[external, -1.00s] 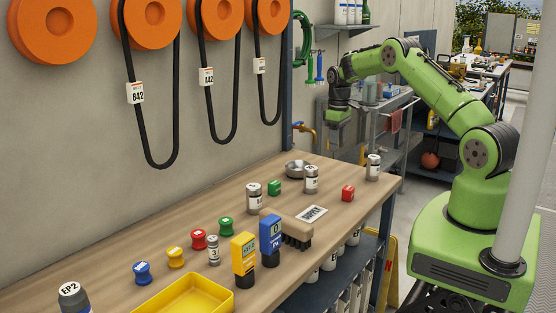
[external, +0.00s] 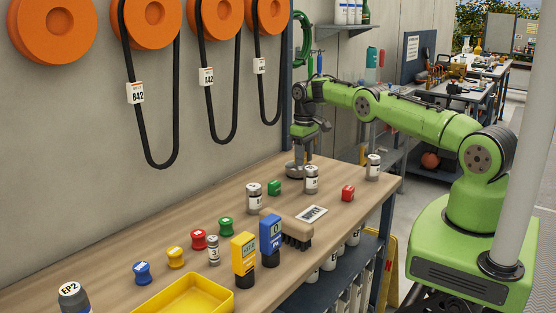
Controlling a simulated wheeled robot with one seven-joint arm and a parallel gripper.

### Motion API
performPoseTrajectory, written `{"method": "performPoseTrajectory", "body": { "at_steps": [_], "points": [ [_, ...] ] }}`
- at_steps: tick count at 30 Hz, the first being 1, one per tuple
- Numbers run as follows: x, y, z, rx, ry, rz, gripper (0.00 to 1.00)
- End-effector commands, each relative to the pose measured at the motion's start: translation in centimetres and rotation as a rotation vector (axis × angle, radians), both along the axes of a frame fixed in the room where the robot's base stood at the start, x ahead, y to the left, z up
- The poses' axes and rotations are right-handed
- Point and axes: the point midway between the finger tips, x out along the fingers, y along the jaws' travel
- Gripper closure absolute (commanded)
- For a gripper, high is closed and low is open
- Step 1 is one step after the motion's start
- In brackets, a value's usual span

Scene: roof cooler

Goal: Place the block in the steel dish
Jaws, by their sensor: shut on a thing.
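The steel dish (external: 291,171) is a round metal bowl at the back of the wooden workbench, by the wall. My gripper (external: 298,165) points down at the dish, with its fingertips at or just over the opening. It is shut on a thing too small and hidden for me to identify. Neither is in my gripper.
White-labelled canisters stand near the dish (external: 254,197), (external: 311,179) and by the right edge (external: 373,167). A brush (external: 296,233), a blue meter (external: 270,239), a yellow meter (external: 244,258) and a yellow tray (external: 194,296) are nearer. Black belts hang on the wall.

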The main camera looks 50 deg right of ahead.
Motion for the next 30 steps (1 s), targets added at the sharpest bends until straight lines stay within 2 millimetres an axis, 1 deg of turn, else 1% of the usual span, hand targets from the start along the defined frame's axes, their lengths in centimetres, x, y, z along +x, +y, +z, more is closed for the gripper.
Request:
{"method": "performPoseTrajectory", "body": {
  "at_steps": [1,3,9,13,14,18,19,27,29,30],
  "points": [
    [-0.1,0.0,-1.1,0.001,0.005,-0.001,0.9],
    [-0.1,0.0,-2.1,0.001,0.003,-0.002,0.9],
    [0.0,0.0,-2.1,0.0,0.0,-0.001,0.9],
    [0.0,0.0,-2.6,0.0,0.001,-0.001,0.9],
    [0.0,0.0,-2.6,0.0,0.001,-0.001,0.59],
    [0.0,0.0,-2.5,0.0,0.001,-0.001,0.37],
    [0.0,0.0,-2.5,0.0,0.001,-0.001,0.35],
    [0.0,0.0,-2.4,0.0,0.001,-0.001,0.35],
    [0.0,0.0,-1.9,0.0,0.001,-0.001,0.35],
    [0.1,0.0,-1.4,-0.001,-0.002,-0.001,0.35]
  ]
}}
